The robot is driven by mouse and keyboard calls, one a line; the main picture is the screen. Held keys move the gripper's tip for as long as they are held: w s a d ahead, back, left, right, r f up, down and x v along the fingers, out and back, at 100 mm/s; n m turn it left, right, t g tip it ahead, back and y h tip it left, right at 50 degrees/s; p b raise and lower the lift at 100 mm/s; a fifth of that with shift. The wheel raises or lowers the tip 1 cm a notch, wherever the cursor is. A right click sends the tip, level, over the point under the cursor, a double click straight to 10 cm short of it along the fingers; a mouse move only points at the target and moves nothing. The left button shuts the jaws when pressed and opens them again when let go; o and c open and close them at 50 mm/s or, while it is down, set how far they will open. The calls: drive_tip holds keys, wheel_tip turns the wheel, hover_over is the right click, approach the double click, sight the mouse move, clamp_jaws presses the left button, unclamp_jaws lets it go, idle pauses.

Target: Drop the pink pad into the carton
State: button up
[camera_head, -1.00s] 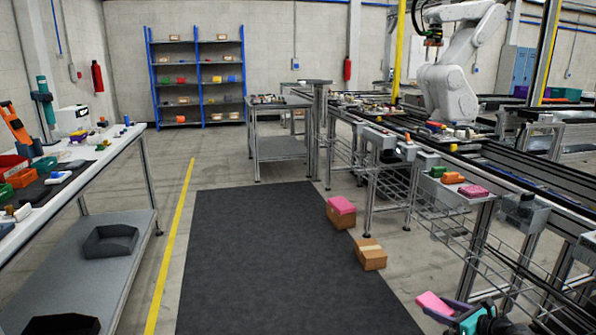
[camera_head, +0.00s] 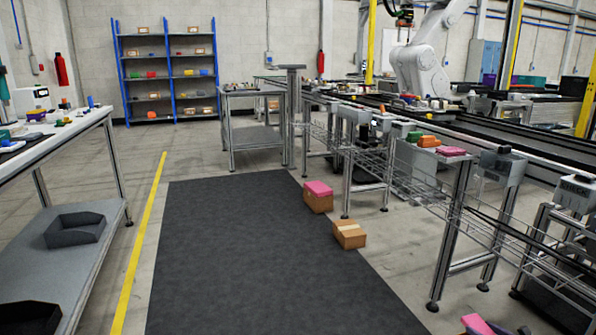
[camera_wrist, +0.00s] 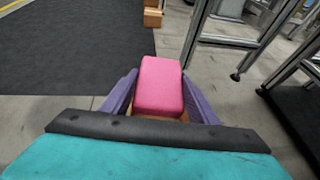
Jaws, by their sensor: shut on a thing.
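My gripper (camera_wrist: 159,80) has purple fingers and is shut on a pink pad (camera_wrist: 161,84), one finger on each side. A brown strip shows under the pad's near end; I cannot tell what it is. In the head view the held pad (camera_head: 477,323) is at the bottom edge, with most of the gripper cut off. Two brown cartons stand by the dark mat: one with pink on top (camera_head: 318,203), and a nearer one with a pale strip across its top (camera_head: 349,236). The held pad is well apart from both. Parts of cartons (camera_wrist: 153,17) show at the wrist view's top.
The dark mat (camera_head: 240,255) is clear. A conveyor line with metal legs and wire racks (camera_head: 440,185) runs along the right. Another pink piece (camera_head: 452,151) lies on it beside orange and green ones. A workbench (camera_head: 60,210) with dark bins stands left.

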drive_tip(key=shift+m+h, duration=0.3)
drive_tip(key=shift+h, duration=0.1)
drive_tip(key=d+f, duration=0.1)
drive_tip(key=s+d+f+b, duration=0.1)
drive_tip(key=s+d+f, duration=0.1)
drive_tip(key=f, duration=0.1)
drive_tip(key=shift+d, duration=0.2)
drive_tip(key=shift+f, duration=0.1)
drive_tip(key=shift+f+b, duration=1.9)
drive_tip(key=shift+f, duration=1.05)
drive_tip(key=o, duration=1.1)
drive_tip(key=shift+s+r, duration=0.1)
